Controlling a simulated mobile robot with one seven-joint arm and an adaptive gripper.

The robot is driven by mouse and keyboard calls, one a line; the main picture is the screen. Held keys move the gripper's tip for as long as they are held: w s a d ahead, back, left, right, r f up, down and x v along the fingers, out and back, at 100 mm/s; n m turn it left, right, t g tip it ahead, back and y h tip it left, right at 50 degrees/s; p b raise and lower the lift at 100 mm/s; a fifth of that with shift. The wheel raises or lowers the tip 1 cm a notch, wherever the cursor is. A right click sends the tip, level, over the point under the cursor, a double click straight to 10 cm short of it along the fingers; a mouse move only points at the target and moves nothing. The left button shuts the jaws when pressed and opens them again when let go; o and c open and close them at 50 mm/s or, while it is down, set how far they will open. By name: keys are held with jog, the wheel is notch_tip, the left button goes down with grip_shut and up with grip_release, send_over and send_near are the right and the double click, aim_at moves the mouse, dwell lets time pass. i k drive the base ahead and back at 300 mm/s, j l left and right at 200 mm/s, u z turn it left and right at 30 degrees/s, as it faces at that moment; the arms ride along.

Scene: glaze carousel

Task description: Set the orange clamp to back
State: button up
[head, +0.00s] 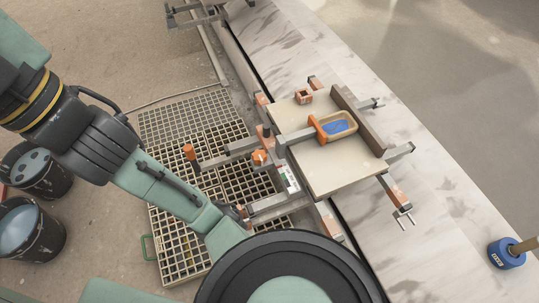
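A pale board (325,175) lies across a marbled counter edge, in a metal frame with several orange-brown fittings. A bright orange piece (318,128) stands on the board at the left end of a tan tray with a blue inside (341,126). An orange knob (260,157) and an upright orange handle (189,152) sit on the metal bars to the left of the board. I cannot tell which of these orange parts is the orange clamp, or its setting. My arm reaches to the left edge of the view, and my gripper is out of the picture.
A metal floor grating (165,245) lies left of the counter (440,215). Two dark buckets (28,228) stand at the far left. A blue round object (505,254) with a wooden handle is on the counter at lower right. A small orange-brown block (304,97) sits on the board.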

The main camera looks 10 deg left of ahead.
aim_at(275, 149)
jog(key=j+u, duration=0.65)
jog(key=u, duration=0.2)
jog(key=i, duration=0.05)
